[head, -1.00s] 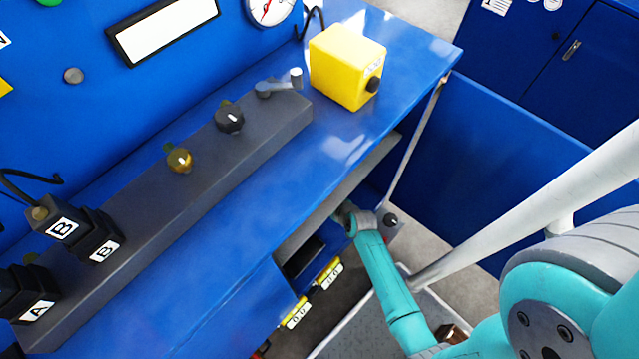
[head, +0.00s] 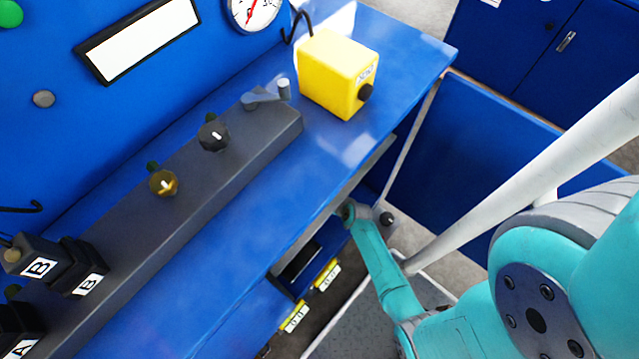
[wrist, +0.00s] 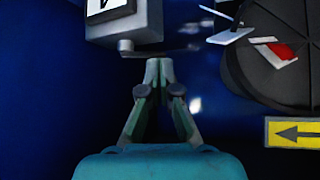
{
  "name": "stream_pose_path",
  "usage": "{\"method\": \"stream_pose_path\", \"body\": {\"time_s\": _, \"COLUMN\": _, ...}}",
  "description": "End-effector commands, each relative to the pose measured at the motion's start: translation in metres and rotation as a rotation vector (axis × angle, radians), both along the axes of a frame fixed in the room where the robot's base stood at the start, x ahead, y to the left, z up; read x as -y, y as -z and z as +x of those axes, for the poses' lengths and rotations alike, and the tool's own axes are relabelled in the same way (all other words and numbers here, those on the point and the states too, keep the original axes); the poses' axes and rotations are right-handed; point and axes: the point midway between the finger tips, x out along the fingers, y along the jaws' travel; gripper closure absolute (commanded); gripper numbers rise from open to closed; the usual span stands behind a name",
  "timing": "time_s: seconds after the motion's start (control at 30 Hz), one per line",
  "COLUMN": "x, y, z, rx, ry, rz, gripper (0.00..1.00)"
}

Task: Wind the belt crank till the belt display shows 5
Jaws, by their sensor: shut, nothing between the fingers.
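In the wrist view my gripper (wrist: 159,64) is shut and empty, its fingertips close below a grey box (wrist: 125,22) with a white label. A small grey block (wrist: 125,46) and a thin grey bar (wrist: 180,51) show at the box's lower edge; I cannot tell if the fingertips touch the bar or if it is a crank. In the head view a grey crank (head: 264,97) with an upright handle sits at the far end of the dark rail.
A black round thing (wrist: 275,60) with white and red pieces is right of the gripper, above a yellow left-arrow sign (wrist: 294,132). On the bench stand a yellow box (head: 337,75) and a dark rail (head: 120,235) with knobs. A white pole (head: 500,205) crosses at right.

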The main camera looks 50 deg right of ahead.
Motion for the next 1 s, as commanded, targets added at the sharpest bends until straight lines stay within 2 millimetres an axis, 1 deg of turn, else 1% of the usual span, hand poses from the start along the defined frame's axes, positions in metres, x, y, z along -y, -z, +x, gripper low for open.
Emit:
{"method": "stream_pose_path", "body": {"time_s": 0.07, "x": 0.003, "y": 0.007, "z": 0.010, "rx": 0.000, "ry": -0.001, "rz": 0.000, "gripper": 1.00}}
{"method": "stream_pose_path", "body": {"time_s": 0.1, "x": 0.005, "y": 0.005, "z": 0.018, "rx": 0.001, "ry": -0.003, "rz": -0.002, "gripper": 1.00}}
{"method": "stream_pose_path", "body": {"time_s": 0.2, "x": 0.009, "y": 0.005, "z": 0.029, "rx": 0.001, "ry": -0.002, "rz": -0.001, "gripper": 1.00}}
{"method": "stream_pose_path", "body": {"time_s": 0.3, "x": 0.011, "y": 0.005, "z": 0.037, "rx": 0.000, "ry": -0.001, "rz": 0.001, "gripper": 1.00}}
{"method": "stream_pose_path", "body": {"time_s": 0.47, "x": 0.013, "y": 0.005, "z": 0.044, "rx": 0.000, "ry": -0.001, "rz": 0.000, "gripper": 1.00}}
{"method": "stream_pose_path", "body": {"time_s": 0.83, "x": 0.013, "y": 0.005, "z": 0.045, "rx": 0.000, "ry": 0.000, "rz": 0.000, "gripper": 1.00}}
{"method": "stream_pose_path", "body": {"time_s": 1.0, "x": 0.016, "y": 0.004, "z": 0.059, "rx": 0.002, "ry": -0.001, "rz": -0.001, "gripper": 1.00}}
